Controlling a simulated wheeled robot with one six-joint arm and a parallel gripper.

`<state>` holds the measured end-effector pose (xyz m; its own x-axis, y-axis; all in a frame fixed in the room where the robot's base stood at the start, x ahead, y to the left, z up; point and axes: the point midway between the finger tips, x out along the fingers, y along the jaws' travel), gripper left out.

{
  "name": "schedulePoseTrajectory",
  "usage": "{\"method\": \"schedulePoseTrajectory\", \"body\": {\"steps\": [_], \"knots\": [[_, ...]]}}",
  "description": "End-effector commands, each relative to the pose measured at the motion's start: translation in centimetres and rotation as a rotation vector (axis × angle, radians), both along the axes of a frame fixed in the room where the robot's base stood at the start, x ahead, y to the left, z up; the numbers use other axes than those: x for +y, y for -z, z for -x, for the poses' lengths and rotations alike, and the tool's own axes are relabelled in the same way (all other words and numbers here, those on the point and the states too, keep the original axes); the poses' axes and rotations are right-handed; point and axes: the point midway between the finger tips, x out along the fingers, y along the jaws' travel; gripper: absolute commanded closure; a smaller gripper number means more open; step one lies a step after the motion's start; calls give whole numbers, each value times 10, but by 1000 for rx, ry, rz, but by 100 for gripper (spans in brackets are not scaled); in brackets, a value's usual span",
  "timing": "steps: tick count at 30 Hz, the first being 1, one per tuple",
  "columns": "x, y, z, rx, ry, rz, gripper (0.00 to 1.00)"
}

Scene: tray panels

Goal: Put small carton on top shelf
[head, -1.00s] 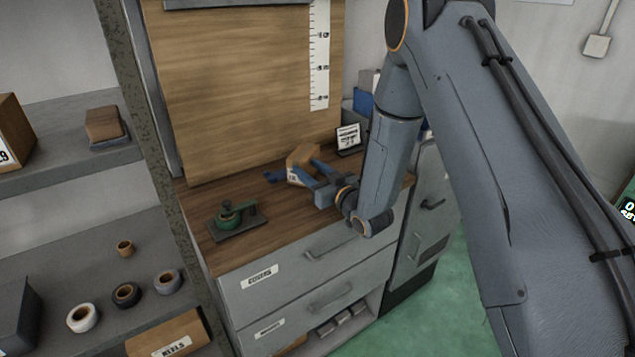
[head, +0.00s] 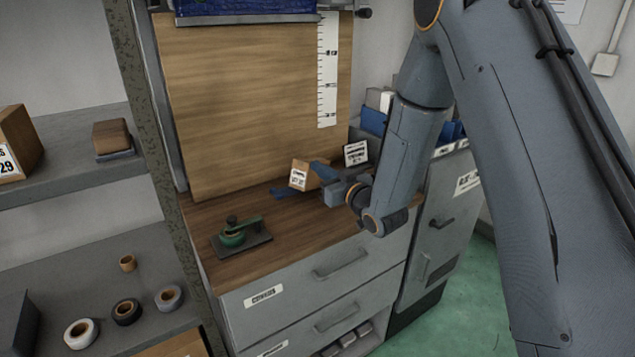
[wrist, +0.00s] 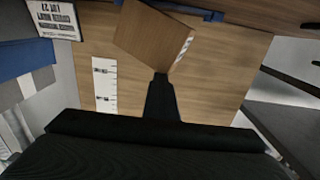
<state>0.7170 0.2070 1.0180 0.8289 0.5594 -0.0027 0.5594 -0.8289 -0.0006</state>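The small carton (head: 306,174) is a brown box with a white printed label. It sits tilted between the blue fingers of my gripper (head: 302,181), just above the back of the wooden bench top. In the wrist view, the carton (wrist: 155,38) shows a plain brown side and a sliver of label. A dark finger (wrist: 161,98) meets its lower corner; the other finger is mostly hidden behind it. My gripper appears shut on it. A grey shelf edge (head: 247,19) with a blue item crosses the top of the head view. A rack at left has an upper shelf (head: 60,187).
A small sign (head: 356,153) and blue and grey files (head: 374,118) are at right. The rack's upper shelf holds a labelled box (head: 18,140) and a brown block (head: 112,137); tape rolls lie below.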

Motion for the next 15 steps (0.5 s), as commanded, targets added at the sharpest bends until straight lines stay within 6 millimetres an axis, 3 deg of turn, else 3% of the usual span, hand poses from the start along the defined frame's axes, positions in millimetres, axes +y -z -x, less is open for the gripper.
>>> {"method": "schedulePoseTrajectory", "body": {"steps": [6, 15], "knots": [[4, -31, 1, -5, -7, -2, 100], [3, -45, 2, -2, -8, -1, 100]]}}
